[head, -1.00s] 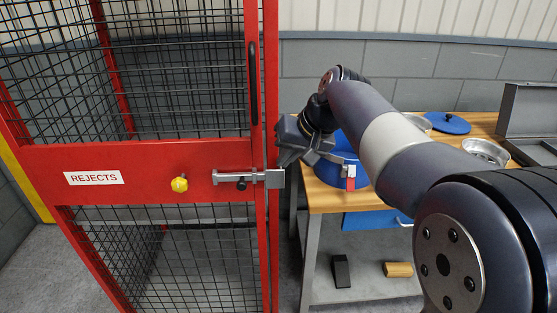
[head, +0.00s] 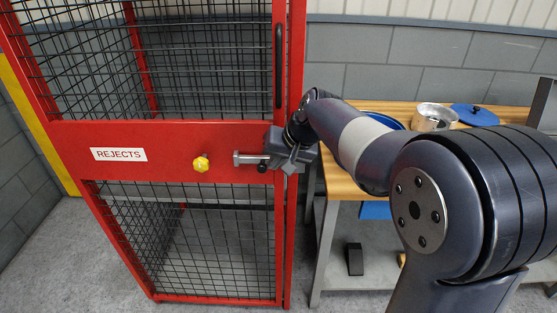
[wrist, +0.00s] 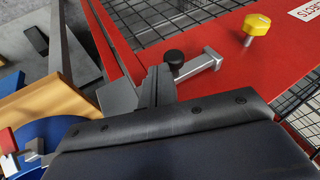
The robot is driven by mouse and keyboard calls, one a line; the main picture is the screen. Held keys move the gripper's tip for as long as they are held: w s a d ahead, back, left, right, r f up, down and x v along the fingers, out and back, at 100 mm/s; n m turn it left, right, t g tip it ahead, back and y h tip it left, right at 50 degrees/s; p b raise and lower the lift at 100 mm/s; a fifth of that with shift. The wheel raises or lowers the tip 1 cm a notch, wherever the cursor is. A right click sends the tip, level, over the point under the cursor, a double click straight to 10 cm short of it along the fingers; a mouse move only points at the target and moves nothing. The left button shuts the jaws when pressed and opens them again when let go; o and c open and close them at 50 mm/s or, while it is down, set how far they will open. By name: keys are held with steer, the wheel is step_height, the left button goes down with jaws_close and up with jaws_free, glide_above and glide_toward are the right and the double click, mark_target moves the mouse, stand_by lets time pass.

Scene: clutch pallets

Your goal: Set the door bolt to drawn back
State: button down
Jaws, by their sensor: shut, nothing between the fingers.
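The door bolt is a grey metal bar (head: 243,158) on the red cross rail of the cage door. Its small black knob (head: 262,167) shows in the head view and also in the wrist view (wrist: 174,57). My gripper (head: 288,158) is at the right end of the bolt and hides that end in the head view. In the wrist view its fingers (wrist: 158,86) are shut and empty, just left of the black knob. I cannot tell whether they touch the knob. A pale metal block (wrist: 118,98) sits left of the fingers.
A yellow knob (head: 201,163) sticks out left of the bolt, near the REJECTS sign (head: 119,154). The cage door has a dark vertical handle (head: 279,65). A wooden workbench (head: 345,185) with metal and blue parts stands to the right.

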mark_target(257, 161)
steer(key=shift+a, duration=0.1)
steer(key=a+p, duration=0.1)
steer(key=a, duration=0.3)
steer(key=shift+a, duration=0.15)
steer(key=shift+r, duration=0.15)
